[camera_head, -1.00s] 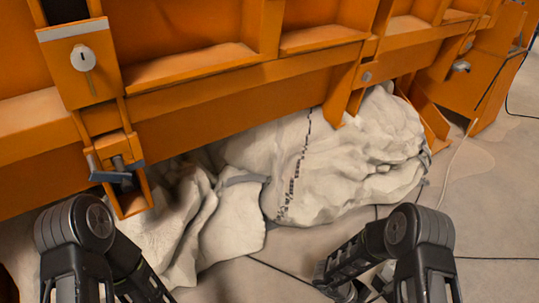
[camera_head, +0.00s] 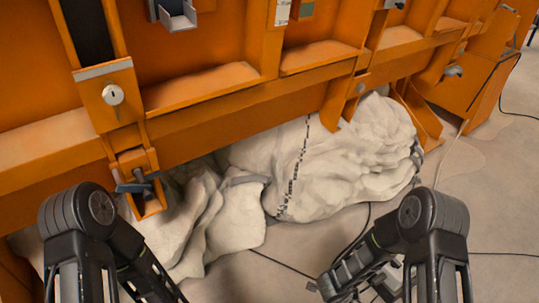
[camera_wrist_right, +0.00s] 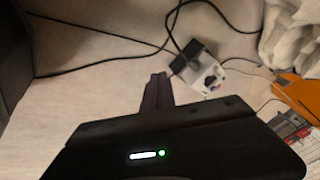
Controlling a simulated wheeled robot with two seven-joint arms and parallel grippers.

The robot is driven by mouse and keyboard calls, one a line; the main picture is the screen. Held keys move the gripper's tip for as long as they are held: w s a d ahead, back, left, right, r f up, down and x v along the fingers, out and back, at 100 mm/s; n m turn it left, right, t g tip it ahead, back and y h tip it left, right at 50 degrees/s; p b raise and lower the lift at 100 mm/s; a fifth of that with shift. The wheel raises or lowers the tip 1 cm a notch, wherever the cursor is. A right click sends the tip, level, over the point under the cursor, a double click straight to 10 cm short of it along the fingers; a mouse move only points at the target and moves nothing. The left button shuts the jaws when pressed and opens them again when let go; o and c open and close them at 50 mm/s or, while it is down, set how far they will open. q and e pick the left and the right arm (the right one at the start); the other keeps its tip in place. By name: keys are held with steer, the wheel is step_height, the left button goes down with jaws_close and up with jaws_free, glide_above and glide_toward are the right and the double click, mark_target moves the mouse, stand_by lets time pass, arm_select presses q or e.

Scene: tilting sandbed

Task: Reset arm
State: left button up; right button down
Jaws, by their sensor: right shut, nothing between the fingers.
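My right gripper (camera_wrist_right: 158,88) shows in the wrist view as a short dark pair of fingers, shut and empty above the bare floor. In the head view my right arm comes in at the lower right, with its forearm folded down and left; its fingers are hard to make out there. My left arm bends down at the lower left of the head view, and its gripper is out of the picture.
The orange sandbed frame (camera_head: 230,95) spans the back, with latches and brackets jutting out. Large whitish sacks (camera_head: 340,165) lie beneath it. A white box with a black top (camera_wrist_right: 205,75) and dark cables lie on the floor near my right gripper.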

arm_select(q)
step_height(320, 180, up, 22)
steer(key=s+d+p, duration=0.1)
steer(key=p, duration=1.7)
steer(key=shift+s+f+p, duration=0.25)
steer(key=shift+s+p, duration=0.1)
arm_select(e)
steer(key=s+a+r+n+g+y, duration=0.1)
steer(key=s+a+r+n+y, duration=0.3)
steer(key=s+a+r+n, duration=0.4)
steer(key=s+a+r+n+g+y, duration=0.1)
steer(key=s+a+r+n+y, duration=0.3)
steer(key=s+a+r+n, duration=0.5)
step_height(320, 180, up, 7)
steer(key=shift+s+f+y, duration=0.1)
steer(key=shift+s+y, duration=0.2)
steer(key=shift+s, duration=0.1)
arm_select(q)
steer(key=shift+d+g, duration=0.2)
steer(key=shift+g, duration=0.1)
